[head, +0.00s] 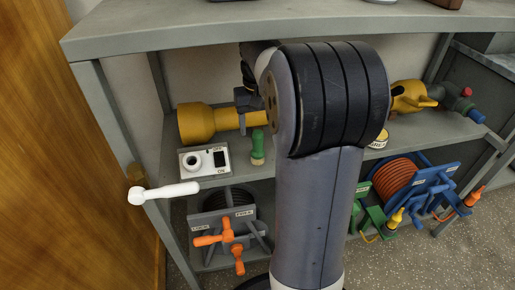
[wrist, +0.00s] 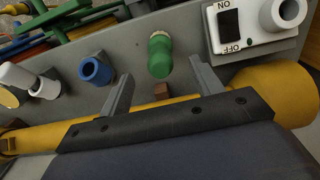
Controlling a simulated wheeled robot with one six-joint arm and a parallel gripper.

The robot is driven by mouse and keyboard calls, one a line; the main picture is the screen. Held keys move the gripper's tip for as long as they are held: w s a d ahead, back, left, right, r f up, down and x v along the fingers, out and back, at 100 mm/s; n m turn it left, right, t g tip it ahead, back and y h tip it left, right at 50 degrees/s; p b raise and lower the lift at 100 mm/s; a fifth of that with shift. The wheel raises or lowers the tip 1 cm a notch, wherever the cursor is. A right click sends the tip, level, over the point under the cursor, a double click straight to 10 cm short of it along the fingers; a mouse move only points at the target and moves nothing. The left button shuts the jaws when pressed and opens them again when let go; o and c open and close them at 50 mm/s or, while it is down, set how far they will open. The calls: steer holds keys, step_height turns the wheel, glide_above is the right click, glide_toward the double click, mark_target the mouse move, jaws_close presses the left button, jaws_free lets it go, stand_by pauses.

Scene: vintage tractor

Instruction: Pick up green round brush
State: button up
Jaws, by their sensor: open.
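The green round brush (head: 257,146) stands on the middle shelf, to the right of the white switch box, with a pale part at its lower end. In the wrist view the brush (wrist: 159,58) lies just beyond my fingertips, between their lines, and nothing touches it. My gripper (wrist: 163,80) is open, with its two grey fingers apart and no brush between them. In the head view my gripper (head: 247,98) shows only in part, above and behind the brush, and my arm hides much of it.
The white switch box (head: 204,160) stands close left of the brush. A yellow horn-shaped tool (head: 195,122) lies behind and passes close to my gripper in the wrist view. A blue cylinder (wrist: 95,71) is beside one finger. The upper shelf (head: 190,24) overhangs.

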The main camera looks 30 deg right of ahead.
mark_target(258, 131)
step_height(258, 131, down, 7)
steer(key=b, duration=0.3)
steer(key=shift+f, duration=0.2)
steer(key=shift+c, duration=0.5)
steer(key=c, duration=1)
steer(key=shift+r, duration=0.15)
steer(key=shift+r, duration=0.5)
step_height(258, 131, up, 3)
steer(key=shift+p, duration=1.2)
steer(key=s+d+p, duration=0.1)
steer(key=s+d, duration=0.3)
steer(key=s, duration=0.3)
steer(key=s+d+p, duration=0.2)
steer(key=s+d, duration=0.3)
steer(key=s, duration=0.3)
steer(key=shift+s+f, duration=0.2)
steer(key=shift+f, duration=0.15)
